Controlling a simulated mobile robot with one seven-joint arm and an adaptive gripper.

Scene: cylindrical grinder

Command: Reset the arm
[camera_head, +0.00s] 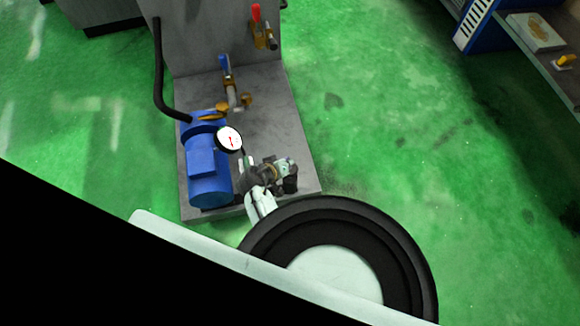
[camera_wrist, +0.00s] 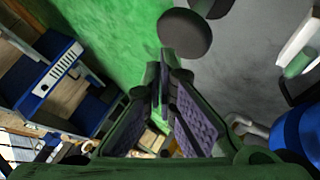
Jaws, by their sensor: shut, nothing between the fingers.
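My gripper (camera_wrist: 165,70) shows in the wrist view with its two green-framed fingers meeting at the tips, shut and empty. In the head view my arm, with its large dark ring and pale centre, covers the lower right. The end of the arm reaches over the front right of a grey base plate (camera_head: 262,118), beside a blue motor (camera_head: 207,170). The fingertips are hard to make out there. The motor also shows at the right edge of the wrist view (camera_wrist: 299,135).
A white round gauge (camera_head: 229,139) stands by the motor. A blue-handled valve (camera_head: 225,66) and a red-handled valve (camera_head: 257,14) are behind. A blue bench (camera_head: 548,42) stands at the upper right. The green floor (camera_head: 400,120) between is clear.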

